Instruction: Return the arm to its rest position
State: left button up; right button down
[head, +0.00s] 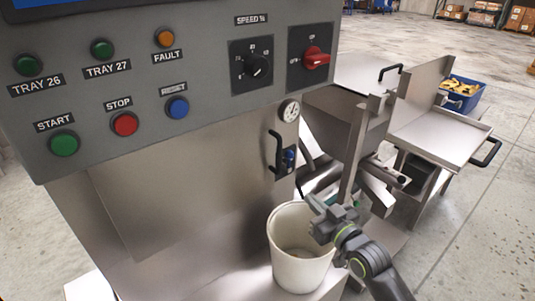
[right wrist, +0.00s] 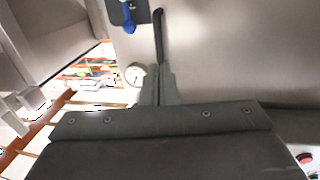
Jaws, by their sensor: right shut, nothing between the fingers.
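My right arm (head: 372,264) comes in from the lower right of the head view. Its right gripper (head: 314,203) is at the right rim of a white bucket (head: 297,270), in front of the steel machine; I cannot tell whether it touches the rim. In the right wrist view the gripper's fingers (right wrist: 165,88) are together with nothing between them. A black handle (head: 275,152) on the machine front lies beyond the fingertips; it also shows in the right wrist view (right wrist: 158,35). My left gripper is not in view.
The grey control panel (head: 200,100) with buttons and dials fills the upper left. A dial gauge (head: 290,110) and a blue knob (head: 290,155) sit beside the handle. Steel trays (head: 440,135) stand to the right, with a blue crate (head: 462,95) behind. Open floor lies at far right.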

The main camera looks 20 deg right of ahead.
jog(key=s+f+g+h, duration=0.3)
jog(key=s+f+g, duration=0.5)
jog(key=s+f, duration=0.5)
jog(key=s+d+f+m+g+h, duration=0.1)
jog(key=s+g, duration=0.2)
jog(key=s, duration=0.6)
jog(key=s+f+m+g+h, duration=0.1)
jog(key=s+f+g, duration=0.15)
jog(key=s, duration=0.55)
notch_tip(320, 180, down, 23)
jog(key=d+g, duration=0.2)
jog(key=s+a+f+g+y, duration=0.1)
jog(key=s+f, duration=1.3)
jog(key=f, duration=0.2)
jog(key=shift+s+a+f, duration=0.2)
jog(key=shift+s+a, duration=0.2)
